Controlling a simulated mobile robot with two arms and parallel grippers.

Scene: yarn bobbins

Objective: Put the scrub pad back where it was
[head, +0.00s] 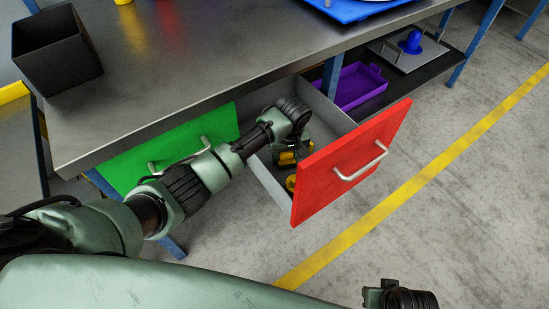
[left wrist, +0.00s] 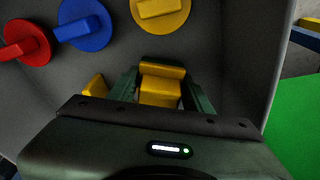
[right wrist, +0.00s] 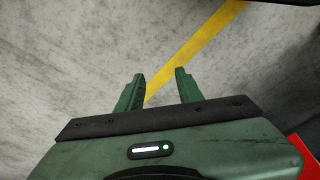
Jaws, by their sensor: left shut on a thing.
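My left gripper (head: 297,150) reaches down into the open drawer with the red front (head: 350,160). In the left wrist view, my left gripper (left wrist: 160,88) is shut on a yellow blocky piece (left wrist: 160,85) with a raised bar, which looks like the scrub pad. The piece is low in the drawer; I cannot tell whether it touches the drawer floor. Its lower part is hidden by the gripper. My right gripper (right wrist: 155,80) is open and empty above the bare floor.
Red (left wrist: 25,42), blue (left wrist: 83,25) and yellow (left wrist: 160,10) round pieces with handles lie in the drawer. A green drawer front (head: 180,150) is shut beside it. A purple tray (head: 358,88) is on the lower shelf. A black bin (head: 55,55) stands on the steel bench top (head: 200,75).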

